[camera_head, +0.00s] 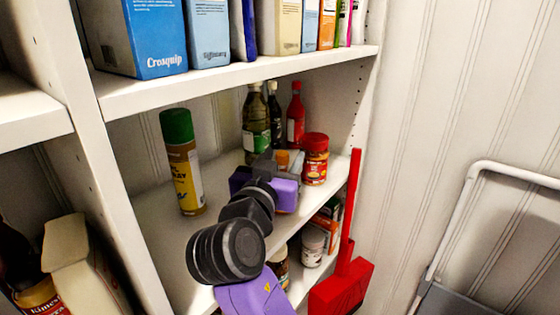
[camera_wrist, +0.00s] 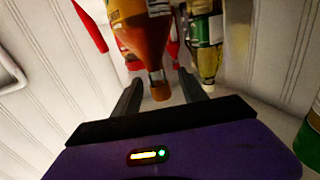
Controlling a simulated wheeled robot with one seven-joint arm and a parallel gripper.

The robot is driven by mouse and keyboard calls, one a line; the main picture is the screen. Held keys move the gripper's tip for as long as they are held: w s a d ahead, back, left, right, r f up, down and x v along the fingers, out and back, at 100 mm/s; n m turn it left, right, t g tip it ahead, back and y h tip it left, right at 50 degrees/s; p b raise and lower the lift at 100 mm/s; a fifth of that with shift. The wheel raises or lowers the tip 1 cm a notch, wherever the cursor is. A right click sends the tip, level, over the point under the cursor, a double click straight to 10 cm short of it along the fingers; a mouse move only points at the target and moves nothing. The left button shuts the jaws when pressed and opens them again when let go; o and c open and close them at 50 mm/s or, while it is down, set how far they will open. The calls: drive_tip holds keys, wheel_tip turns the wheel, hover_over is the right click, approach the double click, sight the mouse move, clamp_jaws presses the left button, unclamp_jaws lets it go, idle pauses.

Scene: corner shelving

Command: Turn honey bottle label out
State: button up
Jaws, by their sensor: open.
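The honey bottle (camera_wrist: 142,35) is amber with a narrow end, and appears upside down at the top of the wrist view. Lettering and part of a white label (camera_wrist: 158,7) show at the picture's top edge. My gripper (camera_wrist: 159,78) is open, with a dark finger on each side of the bottle's narrow end. I cannot tell whether either finger touches it. In the head view my gripper (camera_head: 280,160) reaches onto the middle shelf and hides most of the bottle; only a small orange part (camera_head: 283,158) shows.
A red-lidded jar (camera_head: 315,158) stands close right of my gripper. Dark bottles (camera_head: 256,122) and a red bottle (camera_head: 295,118) stand behind. A green-capped spray can (camera_head: 183,165) stands left, with bare shelf between. The upper shelf (camera_head: 240,80) lies above; a red dustpan (camera_head: 342,285) is at right.

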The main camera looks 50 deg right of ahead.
clamp_jaws()
idle(1.4)
